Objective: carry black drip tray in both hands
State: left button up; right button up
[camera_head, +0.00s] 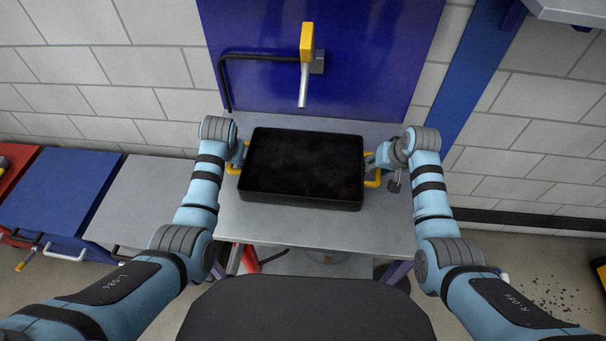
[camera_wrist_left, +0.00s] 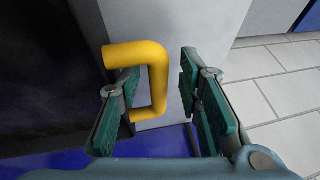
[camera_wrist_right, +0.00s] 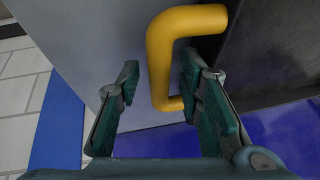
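The black drip tray (camera_head: 298,201) sits on a grey metal worktop, its inside dark and dirty-looking. It has a yellow handle (camera_head: 233,169) on its left side and another yellow handle (camera_head: 375,180) on its right side. My left gripper (camera_wrist_left: 160,105) is open, with the left handle's bar (camera_wrist_left: 158,82) between its fingers and a gap to the right finger. My right gripper (camera_wrist_right: 158,100) is open, with the right handle's bar (camera_wrist_right: 158,62) between its fingers and a gap to the left finger. Neither gripper is closed on a handle.
The grey worktop (camera_head: 270,226) has bare room before the tray. Behind it stands a blue panel (camera_head: 370,60) with a yellow-topped spout (camera_head: 307,45) above the tray's rear edge. A blue cart (camera_head: 55,190) stands at the left. Dark debris (camera_head: 555,295) lies on the right floor.

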jog(key=shift+s+r, duration=0.1)
jog(key=shift+r, duration=0.15)
pick_arm(q)
jog(key=v, duration=1.2)
pick_arm(e)
jog(key=v, duration=1.1)
jog(key=shift+s+r, duration=0.2)
jog(key=shift+r, duration=0.05)
pick_arm(q)
jog(key=shift+s, duration=0.1)
pick_arm(e)
jog(key=shift+d, duration=0.1)
